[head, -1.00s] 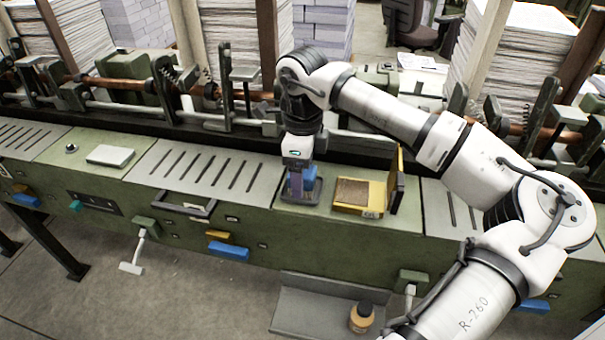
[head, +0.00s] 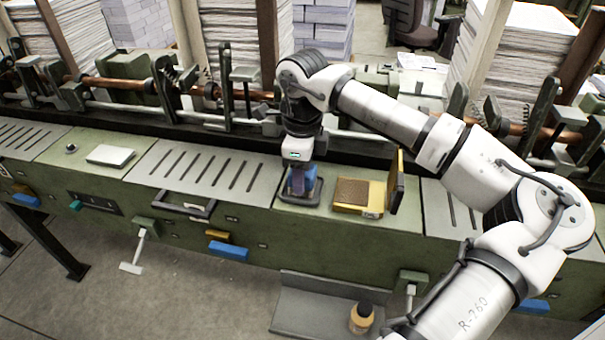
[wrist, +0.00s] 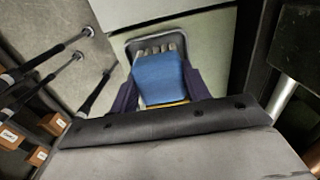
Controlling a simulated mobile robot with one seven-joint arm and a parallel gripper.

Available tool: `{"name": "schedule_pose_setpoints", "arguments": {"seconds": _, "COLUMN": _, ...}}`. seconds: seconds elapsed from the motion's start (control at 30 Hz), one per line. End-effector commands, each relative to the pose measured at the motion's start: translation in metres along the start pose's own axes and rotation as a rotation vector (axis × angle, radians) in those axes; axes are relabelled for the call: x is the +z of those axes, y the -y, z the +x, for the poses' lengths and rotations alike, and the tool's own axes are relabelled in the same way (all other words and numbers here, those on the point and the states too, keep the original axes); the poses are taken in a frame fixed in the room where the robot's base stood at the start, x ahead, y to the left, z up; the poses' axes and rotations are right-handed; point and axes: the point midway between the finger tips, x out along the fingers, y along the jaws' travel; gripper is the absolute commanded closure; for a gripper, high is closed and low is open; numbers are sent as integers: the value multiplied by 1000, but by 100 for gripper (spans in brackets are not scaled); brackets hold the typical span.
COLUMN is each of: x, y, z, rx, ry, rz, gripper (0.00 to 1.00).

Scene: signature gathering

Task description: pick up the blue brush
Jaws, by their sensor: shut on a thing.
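The blue brush (head: 306,180) is upright at the grey-rimmed tray (head: 287,197) on the green machine top. In the wrist view the brush (wrist: 158,80) shows a blue block, with pale bristle-like tips beyond it inside the tray's rim (wrist: 131,44). My gripper (head: 299,186) points down at the tray. Its dark purple fingers lie on both sides of the brush and are shut on it. The wrist view also shows the fingers around the brush. I cannot tell whether the bristles touch the tray floor.
A rail with rods and clamps runs behind.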

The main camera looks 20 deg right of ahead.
Motion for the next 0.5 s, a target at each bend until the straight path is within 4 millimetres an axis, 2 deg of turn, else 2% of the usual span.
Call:
{"name": "schedule_pose_setpoints", "arguments": {"seconds": 0.17, "x": 0, "y": 1, "z": -16, "rx": -3, "ry": 0, "rz": 1, "gripper": 76}}
{"name": "schedule_pose_setpoints", "arguments": {"seconds": 0.27, "x": 0, "y": 1, "z": -34, "rx": -4, "ry": 0, "rz": 1, "gripper": 76}}
{"name": "schedule_pose_setpoints", "arguments": {"seconds": 0.5, "x": 1, "y": 1, "z": -102, "rx": -5, "ry": 1, "rz": 1, "gripper": 76}}
